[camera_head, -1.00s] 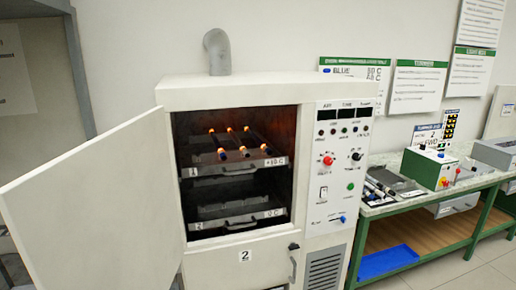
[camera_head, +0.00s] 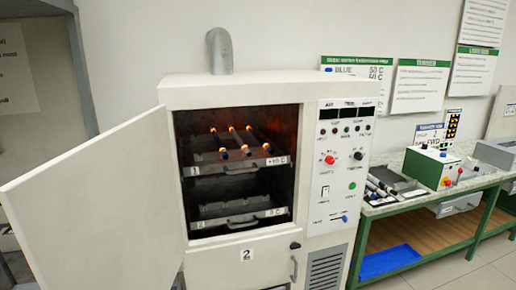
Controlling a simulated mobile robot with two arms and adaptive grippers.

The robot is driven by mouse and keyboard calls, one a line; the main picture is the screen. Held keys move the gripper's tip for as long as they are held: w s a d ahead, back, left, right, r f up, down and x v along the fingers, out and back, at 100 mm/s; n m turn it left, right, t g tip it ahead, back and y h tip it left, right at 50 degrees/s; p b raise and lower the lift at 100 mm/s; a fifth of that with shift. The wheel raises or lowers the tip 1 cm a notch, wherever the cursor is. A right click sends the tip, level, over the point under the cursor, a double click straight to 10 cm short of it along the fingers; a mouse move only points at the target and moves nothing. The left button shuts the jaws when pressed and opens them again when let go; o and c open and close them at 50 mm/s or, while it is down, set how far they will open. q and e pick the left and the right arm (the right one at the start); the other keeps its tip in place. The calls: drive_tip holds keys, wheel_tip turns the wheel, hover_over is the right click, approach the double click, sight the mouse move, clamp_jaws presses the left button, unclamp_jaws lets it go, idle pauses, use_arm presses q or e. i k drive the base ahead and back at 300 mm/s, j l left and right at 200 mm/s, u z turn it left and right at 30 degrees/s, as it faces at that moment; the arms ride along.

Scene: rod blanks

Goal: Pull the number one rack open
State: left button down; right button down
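The number one rack (camera_head: 204,172) is the upper rack inside the white oven (camera_head: 230,92). A label reading 1 is at its left and a temperature label is at its right. Its handle (camera_head: 241,170) is at the middle of its front edge. The rack sits inside the chamber. The lower rack (camera_head: 206,226), labelled 2, is below it, with no rods seen on it. Neither of my grippers is in view.
The oven's upper door (camera_head: 95,205) stands wide open to the left. A closed lower door (camera_head: 222,268) marked 2 is below. The control panel (camera_head: 341,165) is right of the chamber. A green-framed bench (camera_head: 408,212) with tools stands further right.

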sight(202, 156)
drive_tip(key=i+j+z, duration=0.1)
drive_tip(key=j, duration=0.35)
drive_tip(key=i+j, duration=0.2)
drive_tip(key=j, duration=0.2)
drive_tip(key=i+j+z, duration=0.15)
drive_tip(key=j, duration=0.3)
drive_tip(key=i+j+z, duration=0.1)
drive_tip(key=j, duration=0.35)
drive_tip(key=i+j+z, duration=0.1)
drive_tip(key=j, duration=0.35)
drive_tip(key=k+l, duration=0.1)
drive_tip(key=l, duration=0.2)
drive_tip(key=l+u, duration=0.1)
drive_tip(key=l, duration=0.25)
drive_tip(key=k, duration=0.05)
